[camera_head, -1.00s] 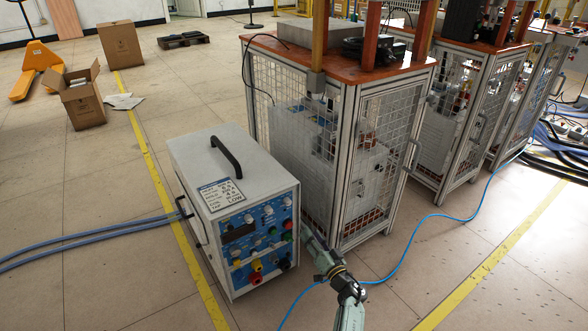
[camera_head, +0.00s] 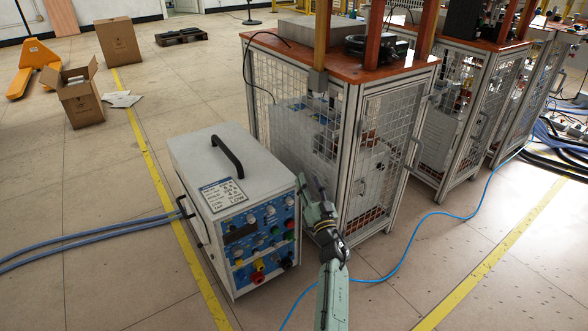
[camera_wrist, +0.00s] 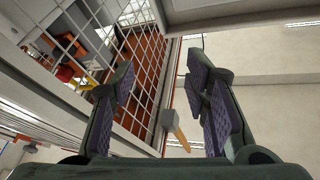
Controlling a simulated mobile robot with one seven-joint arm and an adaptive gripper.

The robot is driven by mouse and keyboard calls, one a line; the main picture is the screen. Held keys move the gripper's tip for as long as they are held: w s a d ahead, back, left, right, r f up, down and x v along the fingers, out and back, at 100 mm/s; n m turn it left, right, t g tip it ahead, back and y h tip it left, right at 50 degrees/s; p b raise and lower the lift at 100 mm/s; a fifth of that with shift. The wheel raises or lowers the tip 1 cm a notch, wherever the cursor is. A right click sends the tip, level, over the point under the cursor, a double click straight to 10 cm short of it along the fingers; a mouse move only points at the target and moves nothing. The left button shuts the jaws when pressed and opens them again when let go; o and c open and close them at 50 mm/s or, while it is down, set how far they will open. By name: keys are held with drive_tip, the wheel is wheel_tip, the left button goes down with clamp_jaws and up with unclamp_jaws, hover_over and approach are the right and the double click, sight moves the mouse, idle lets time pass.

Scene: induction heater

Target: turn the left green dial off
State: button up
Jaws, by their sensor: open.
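The heater box (camera_head: 222,165) is white with a blue front panel and a black top handle. Small green controls show on the panel, one (camera_head: 290,222) near its right edge and a fainter one (camera_head: 273,230) left of it. They are too small to read their settings. My gripper (camera_head: 312,188) is beside the panel's upper right edge, apart from the dials, pointing up toward the cage. In the wrist view my gripper (camera_wrist: 163,85) is open and empty, with its fingers spread. The heater panel does not show in the wrist view.
A mesh cage with an orange top (camera_head: 290,48) stands close behind and right of the heater. Its mesh (camera_wrist: 140,80) also fills the left of the wrist view. A blue cable (camera_head: 408,247) runs over the floor.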

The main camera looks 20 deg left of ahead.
drive_tip(key=a+r, duration=0.4)
drive_tip(key=r, duration=0.1)
drive_tip(key=shift+s+n+t+y, duration=0.2)
drive_tip(key=shift+n+t+y, duration=0.1)
drive_tip(key=shift+n+y, duration=0.1)
